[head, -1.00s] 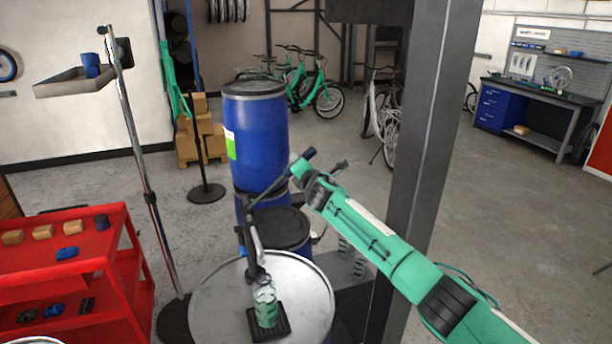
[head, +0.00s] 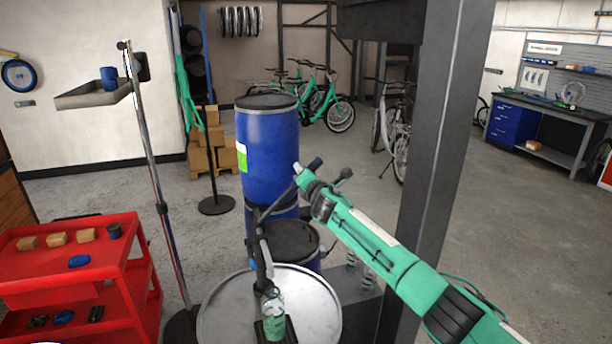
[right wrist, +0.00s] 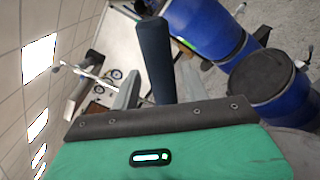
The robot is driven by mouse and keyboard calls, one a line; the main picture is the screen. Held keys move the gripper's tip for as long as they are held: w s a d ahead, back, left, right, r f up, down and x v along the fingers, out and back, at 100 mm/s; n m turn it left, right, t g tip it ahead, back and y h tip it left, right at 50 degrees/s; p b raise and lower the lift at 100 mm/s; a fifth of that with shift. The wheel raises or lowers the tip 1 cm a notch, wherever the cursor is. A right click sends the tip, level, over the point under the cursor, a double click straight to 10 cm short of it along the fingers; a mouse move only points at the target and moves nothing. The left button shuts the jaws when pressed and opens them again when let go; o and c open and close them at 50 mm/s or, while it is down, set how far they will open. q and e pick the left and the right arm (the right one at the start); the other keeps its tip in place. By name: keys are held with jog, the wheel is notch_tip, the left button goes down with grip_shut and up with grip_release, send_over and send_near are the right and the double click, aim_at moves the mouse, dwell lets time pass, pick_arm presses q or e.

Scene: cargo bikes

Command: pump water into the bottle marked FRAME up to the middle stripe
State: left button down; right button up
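A clear bottle (head: 273,314) with pale green water in its lower part stands upright on a small black mat (head: 290,333) on the metal drum top. Its marking and stripes are too small to read, so the level against them is unclear. The dark pump spout (head: 262,262) comes down over its mouth. My right gripper (head: 313,178) is at the pump's lever, above and right of the bottle. In the right wrist view the dark pump handle (right wrist: 153,55) stands between my grey fingers, which appear closed on it. My left gripper is out of view.
A metal-topped drum (head: 222,310) carries the bottle, with blue barrels (head: 268,150) behind. A grey post (head: 440,150) stands close by my right arm. A red cart (head: 75,285) and a pole with a tray (head: 95,99) are on the left. The floor at right is clear.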

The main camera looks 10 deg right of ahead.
jog(key=shift+d+f, duration=0.1)
jog(key=shift+s+d, duration=0.1)
jog(key=shift+s, duration=0.35)
jog(key=s+d+b, duration=0.2)
jog(key=s+b, duration=0.2)
jog(key=s, duration=0.8)
jog(key=shift+s+d, duration=0.15)
jog(key=shift+s, duration=0.15)
